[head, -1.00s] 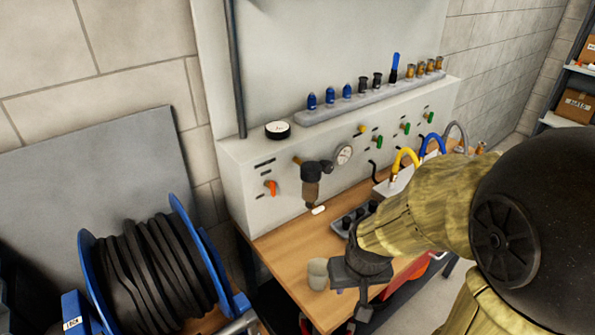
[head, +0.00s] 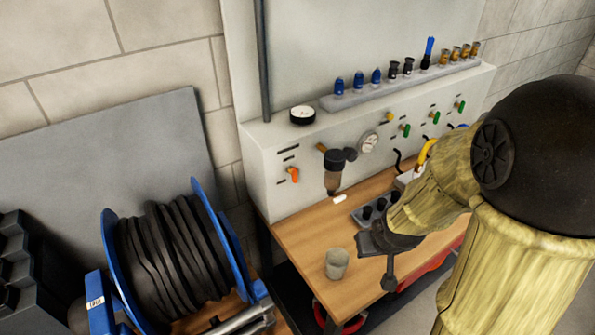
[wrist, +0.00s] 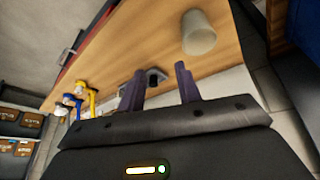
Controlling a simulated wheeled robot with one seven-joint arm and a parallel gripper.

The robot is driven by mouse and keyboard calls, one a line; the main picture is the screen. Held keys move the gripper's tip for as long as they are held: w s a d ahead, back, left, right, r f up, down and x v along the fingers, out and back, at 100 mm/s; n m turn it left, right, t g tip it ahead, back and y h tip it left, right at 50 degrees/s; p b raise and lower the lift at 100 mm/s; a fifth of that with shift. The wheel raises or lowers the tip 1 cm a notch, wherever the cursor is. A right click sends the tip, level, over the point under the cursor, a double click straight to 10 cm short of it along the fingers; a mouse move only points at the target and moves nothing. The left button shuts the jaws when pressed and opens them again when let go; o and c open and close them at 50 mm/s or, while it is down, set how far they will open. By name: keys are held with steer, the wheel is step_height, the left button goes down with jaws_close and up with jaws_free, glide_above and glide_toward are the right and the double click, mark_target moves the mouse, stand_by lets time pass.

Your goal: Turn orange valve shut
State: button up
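The orange valve (head: 293,174) is a small orange handle on the left end of the pale panel's front face, in the head view. Its handle looks close to upright, slightly tilted. My gripper (head: 389,282) hangs over the front of the wooden bench, to the right of and lower than the valve, well apart from it. In the wrist view my gripper (wrist: 160,85) shows two dark fingers spread apart with nothing between them. The valve does not show in the wrist view.
A grey cup (head: 337,264) stands on the bench (head: 295,245) left of my gripper; it also shows in the wrist view (wrist: 198,34). A filter unit (head: 333,172) juts from the panel right of the valve. A blue hose reel (head: 165,260) stands at left.

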steer(key=w+a+f+n+t+y+p, duration=0.2)
steer(key=w+a+n+t+y+p, duration=0.25)
steer(key=w, duration=0.45)
steer(key=s+a+r+t+y+p, duration=0.2)
steer(key=a+r+t+y+p, duration=0.2)
steer(key=r+t+y, duration=0.1)
steer(key=shift+s+n+t+y+p, duration=0.25)
steer(key=shift+n+t+y+p, duration=0.1)
steer(key=shift+t+p, duration=0.1)
steer(key=shift+w, duration=0.1)
